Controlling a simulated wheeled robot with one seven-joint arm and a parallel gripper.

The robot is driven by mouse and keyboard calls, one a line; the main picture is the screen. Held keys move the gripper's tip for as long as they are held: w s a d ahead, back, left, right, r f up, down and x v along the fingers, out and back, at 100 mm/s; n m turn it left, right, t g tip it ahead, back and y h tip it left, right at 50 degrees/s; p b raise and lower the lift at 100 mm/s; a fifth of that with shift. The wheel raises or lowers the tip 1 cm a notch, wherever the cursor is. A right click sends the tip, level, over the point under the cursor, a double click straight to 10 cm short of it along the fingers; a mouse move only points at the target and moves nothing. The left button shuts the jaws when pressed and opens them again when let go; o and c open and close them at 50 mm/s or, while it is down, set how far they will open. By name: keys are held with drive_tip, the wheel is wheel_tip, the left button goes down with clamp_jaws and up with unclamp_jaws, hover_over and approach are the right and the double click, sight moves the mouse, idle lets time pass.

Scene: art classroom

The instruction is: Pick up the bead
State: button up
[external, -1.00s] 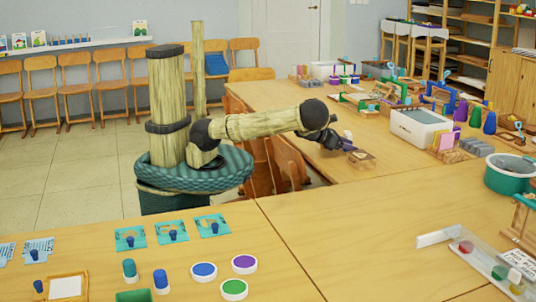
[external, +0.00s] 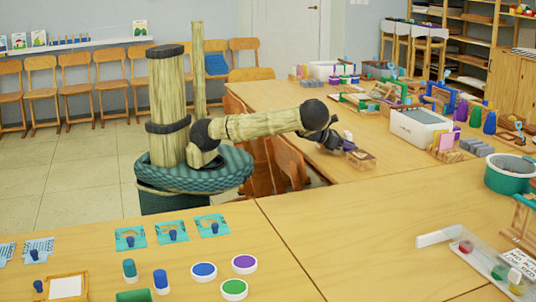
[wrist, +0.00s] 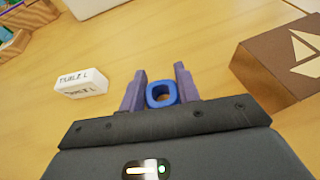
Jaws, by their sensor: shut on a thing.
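The bead is a small blue block with a hole through it (wrist: 173,92), seen in the wrist view between the two purple fingers of my gripper (wrist: 161,92). My gripper is shut on the bead, low over the wooden table. In the external view my gripper (external: 343,141) is at the edge of the far table, and the bead cannot be made out there.
A wooden box with a pale inlaid pattern (wrist: 268,75) stands close to the right of my gripper. A white labelled block (wrist: 82,83) lies to the left. A white bin (external: 421,128) and several craft items stand farther along the table (external: 375,163).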

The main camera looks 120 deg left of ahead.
wheel_tip(320, 180, up, 10)
drive_tip(key=shift+r+p, duration=0.1)
drive_tip(key=shift+p, duration=1)
